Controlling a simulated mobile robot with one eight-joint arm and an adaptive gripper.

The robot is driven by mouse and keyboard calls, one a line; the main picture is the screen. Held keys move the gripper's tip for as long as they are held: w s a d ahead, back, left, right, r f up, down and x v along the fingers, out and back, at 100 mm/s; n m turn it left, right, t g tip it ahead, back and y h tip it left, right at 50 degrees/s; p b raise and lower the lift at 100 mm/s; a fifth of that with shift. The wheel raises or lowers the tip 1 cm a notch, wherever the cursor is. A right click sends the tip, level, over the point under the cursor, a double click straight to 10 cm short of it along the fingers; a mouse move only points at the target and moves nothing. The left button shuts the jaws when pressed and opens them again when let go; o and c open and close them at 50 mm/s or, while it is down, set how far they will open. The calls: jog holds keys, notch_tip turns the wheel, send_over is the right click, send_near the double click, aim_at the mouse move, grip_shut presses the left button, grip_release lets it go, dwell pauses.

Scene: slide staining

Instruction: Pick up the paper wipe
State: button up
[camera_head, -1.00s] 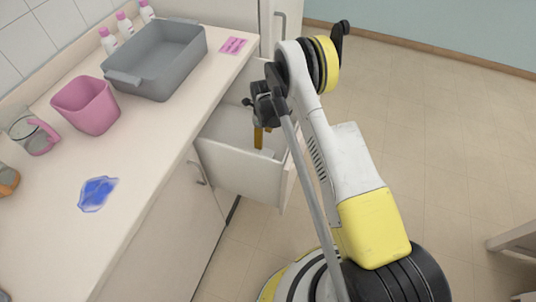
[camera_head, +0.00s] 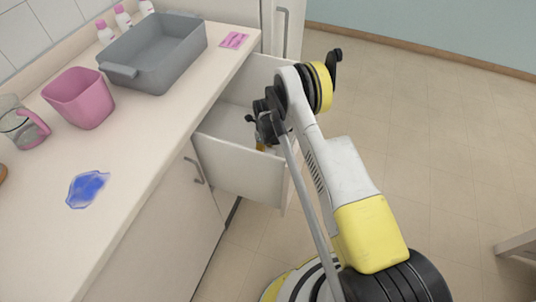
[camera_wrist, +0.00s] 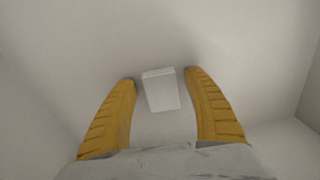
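The paper wipe looks to be the small white folded block (camera_wrist: 162,91) lying on the drawer floor in the wrist view. My gripper (camera_wrist: 161,77) is open, with one yellow finger on each side of the block and a visible gap to each. Whether the fingertips reach down to its level I cannot tell. In the head view my gripper (camera_head: 261,147) is down inside the open drawer (camera_head: 240,170), near its front right part. The wipe is hidden there behind my arm and the drawer front.
The drawer walls stand close around my gripper. The counter (camera_head: 130,195) on the left holds a grey basin (camera_head: 155,75), a pink bin (camera_head: 80,105), a glass jug with a pink handle (camera_head: 20,128), a blue stain (camera_head: 87,189), a pink label (camera_head: 234,40) and white bottles (camera_head: 106,35).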

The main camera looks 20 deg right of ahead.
jog(key=c, duration=0.5)
notch_tip(320, 180, up, 10)
jog(key=p, duration=0.4)
jog(key=shift+c, duration=0.5)
jog(key=c, duration=0.3)
jog(key=shift+r+p, duration=0.15)
jog(key=shift+p, duration=0.15)
